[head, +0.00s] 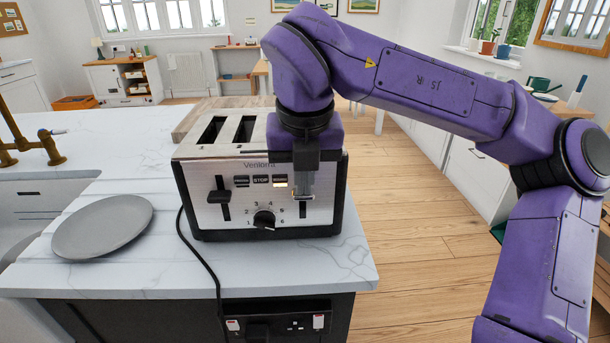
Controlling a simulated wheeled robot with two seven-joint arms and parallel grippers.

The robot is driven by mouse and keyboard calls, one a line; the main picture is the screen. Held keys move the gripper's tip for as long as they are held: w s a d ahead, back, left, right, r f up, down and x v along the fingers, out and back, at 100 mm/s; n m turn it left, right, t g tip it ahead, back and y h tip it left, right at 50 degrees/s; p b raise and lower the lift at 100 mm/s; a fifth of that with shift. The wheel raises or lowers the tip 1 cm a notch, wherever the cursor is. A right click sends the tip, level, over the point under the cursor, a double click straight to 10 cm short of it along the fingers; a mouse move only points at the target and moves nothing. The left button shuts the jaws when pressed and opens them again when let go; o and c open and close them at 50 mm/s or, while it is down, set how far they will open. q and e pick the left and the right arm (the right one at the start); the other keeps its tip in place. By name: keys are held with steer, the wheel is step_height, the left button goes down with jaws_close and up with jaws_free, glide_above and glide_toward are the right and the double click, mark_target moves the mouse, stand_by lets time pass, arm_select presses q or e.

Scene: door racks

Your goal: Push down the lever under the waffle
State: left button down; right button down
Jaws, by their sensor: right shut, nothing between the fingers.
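A silver and black toaster (230,222) stands on the white marble counter. Its left lever (219,196) sits in a vertical slot on the front. The two left-hand bread slots look dark and empty. My right gripper (303,192) is shut with nothing in it, pointing down in front of the right part of the toaster's face. It covers most of the place of the right lever; a little of a dark slot shows at its tips. I cannot tell whether it touches the lever. No waffle shows; the right-hand slots are hidden behind my right arm. My left gripper is out of view.
A grey plate (103,226) lies left of the toaster on the counter (170,275). A black cord (200,262) runs from the toaster over the front edge towards a socket panel (277,324). A wooden board (192,121) lies behind. A sink is at far left.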

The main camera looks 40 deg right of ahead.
steer(key=b+x, duration=0.2)
steer(key=x, duration=0.1)
steer(key=s+b+x, duration=0.1)
steer(key=shift+w+a+f+b, duration=0.1)
steer(key=shift+a+f+b, duration=0.2)
steer(key=shift+b, duration=0.1)
steer(key=s+a, duration=0.1)
steer(key=s+a+r, duration=0.1)
steer(key=s, duration=0.1)
steer(key=shift+s+r, duration=0.25)
stand_by(0.4)
